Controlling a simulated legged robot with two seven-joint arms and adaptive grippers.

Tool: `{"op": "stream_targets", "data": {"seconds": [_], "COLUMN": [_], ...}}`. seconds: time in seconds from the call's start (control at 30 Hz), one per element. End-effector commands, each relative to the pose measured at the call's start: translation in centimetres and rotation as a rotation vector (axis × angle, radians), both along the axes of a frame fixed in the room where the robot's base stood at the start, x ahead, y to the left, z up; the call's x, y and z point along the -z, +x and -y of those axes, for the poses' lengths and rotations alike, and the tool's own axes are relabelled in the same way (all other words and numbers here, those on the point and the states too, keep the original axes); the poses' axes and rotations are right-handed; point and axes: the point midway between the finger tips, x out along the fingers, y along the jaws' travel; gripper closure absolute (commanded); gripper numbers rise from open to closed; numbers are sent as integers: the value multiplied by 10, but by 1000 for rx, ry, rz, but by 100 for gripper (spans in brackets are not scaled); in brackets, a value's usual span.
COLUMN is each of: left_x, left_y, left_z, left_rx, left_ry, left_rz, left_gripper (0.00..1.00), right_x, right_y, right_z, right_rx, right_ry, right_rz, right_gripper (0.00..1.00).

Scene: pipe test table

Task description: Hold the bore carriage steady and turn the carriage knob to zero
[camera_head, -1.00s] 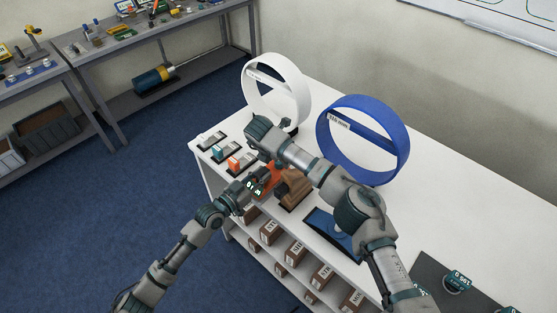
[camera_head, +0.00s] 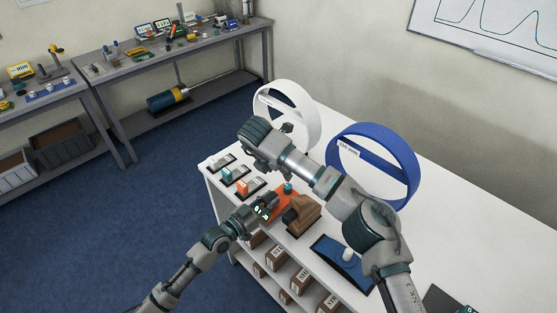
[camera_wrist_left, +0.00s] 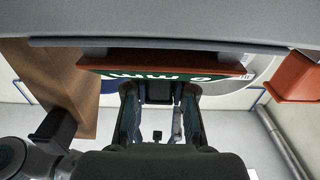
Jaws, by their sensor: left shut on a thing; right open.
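The bore carriage (camera_head: 274,207) is an orange block with a dark display on its front face, beside a brown wooden block on the white table. Its teal knob (camera_head: 288,187) shows on top. My left gripper (camera_head: 254,213) is shut on the carriage's near side. In the left wrist view, the gripper (camera_wrist_left: 158,103) lies against the carriage's red-brown edge (camera_wrist_left: 165,65), with a green display carrying upside-down white characters, partly hidden. My right gripper (camera_head: 265,164) is open above and behind the carriage, apart from the knob; its fingertips are hard to make out.
A white ring (camera_head: 310,105) and a blue ring (camera_head: 408,165) stand behind. A blue pad (camera_head: 335,270) lies to the right. Boxes (camera_head: 276,258) fill the shelf below.

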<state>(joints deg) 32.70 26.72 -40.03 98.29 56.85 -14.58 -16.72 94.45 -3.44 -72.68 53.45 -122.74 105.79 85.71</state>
Motion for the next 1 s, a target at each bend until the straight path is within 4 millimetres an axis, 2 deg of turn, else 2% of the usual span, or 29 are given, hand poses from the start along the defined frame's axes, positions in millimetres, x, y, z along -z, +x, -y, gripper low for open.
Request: {"op": "stream_targets", "data": {"seconds": [0.03, 0.13, 0.43, 0.57, 1.0], "left_x": [1, 1, 0, 2, 3], "left_y": [0, 0, -1, -8, -71], "left_z": [0, 0, -1, -9, -74], "left_rx": [0, 0, 0, -2, 0], "left_ry": [1, 1, 0, 1, 4], "left_rz": [-1, -1, 0, -1, -2], "left_gripper": [71, 46, 46, 46, 46], "right_x": [0, 0, 0, 0, 0], "right_y": [0, 0, 0, 0, 0], "right_z": [0, 0, 0, 0, 0], "right_rx": [0, 0, 0, 0, 0], "right_ry": [0, 0, 0, 0, 0], "right_rz": [0, 0, 0, 0, 0], "right_gripper": [43, 43, 43, 43, 43]}}
